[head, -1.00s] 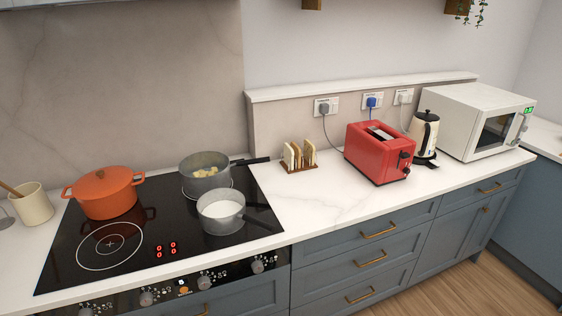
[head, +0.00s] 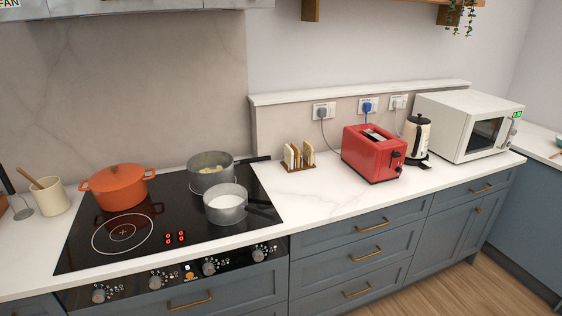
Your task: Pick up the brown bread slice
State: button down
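A small wooden toast rack (head: 301,167) stands on the white worktop, left of the red toaster. A few bread slices stand upright in it, close together. A pale slice (head: 288,154) is at the left end, and a browner bread slice (head: 297,156) shows near the middle. The slices are small here and partly overlap, so I cannot tell their exact edges. My gripper is not in view.
A red toaster (head: 373,155), a kettle (head: 416,137) and a white microwave (head: 465,124) stand to the right. On the left, the hob (head: 190,223) holds an orange pot (head: 117,190) and two grey pans. The worktop (head: 310,200) before the rack is clear.

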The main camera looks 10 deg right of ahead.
aim_at(296, 150)
jog(key=u, duration=0.05)
jog(key=k, duration=0.25)
jog(key=z, duration=0.2)
jog(key=i, duration=0.95)
jog(key=u, duration=3.9)
jog(key=i, duration=0.1)
jog(key=z, duration=2.4)
